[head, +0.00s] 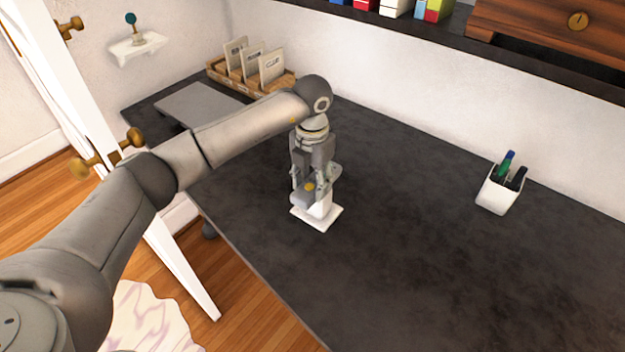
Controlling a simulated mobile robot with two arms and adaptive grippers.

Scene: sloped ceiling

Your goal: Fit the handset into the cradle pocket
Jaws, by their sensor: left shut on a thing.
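My left gripper (314,177) points down over the dark desk and is shut on the handset (304,198), a grey piece with a yellow spot. The white cradle (325,218), with a flat square base, stands on the desk directly under the handset. The handset is at the top of the cradle; the fingers and the handset hide the pocket, so I cannot tell whether it sits inside or just above. My right gripper is not in view.
A white cup with pens (498,190) stands at the right. A file rack (252,72) and a grey flat panel (200,104) are at the back left. A shelf with a wooden drawer (560,25) overhangs the back. The desk's right half (430,260) is mostly clear.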

